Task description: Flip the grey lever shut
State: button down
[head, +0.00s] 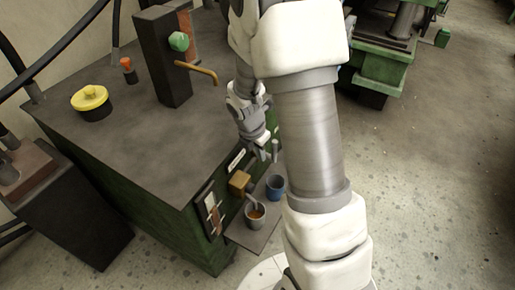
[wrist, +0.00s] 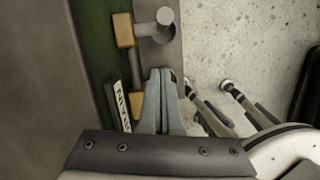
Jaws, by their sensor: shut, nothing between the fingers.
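A grey lever (wrist: 150,27) with a round end stands out from a brass block (wrist: 124,29) on the green cabinet's side in the wrist view. My gripper (wrist: 160,72) is shut and empty. Its tips lie just below the lever in the wrist picture; I cannot tell whether they touch it. My gripper also shows in the head view (head: 262,150), at the cabinet's front, partly hidden by my arm.
The green cabinet (head: 130,90) has a dark top with a yellow-lidded pot (head: 91,100) and a dark upright block (head: 162,60). Open floor (head: 430,190) lies to the right.

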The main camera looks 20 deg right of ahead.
jog(key=d, duration=0.1)
jog(key=w+d, duration=0.2)
jog(key=shift+d+f, duration=0.3)
jog(key=shift+d, duration=0.1)
jog(key=shift+r, duration=0.1)
jog(key=shift+d+p, duration=0.15)
jog(key=shift+p, duration=0.55)
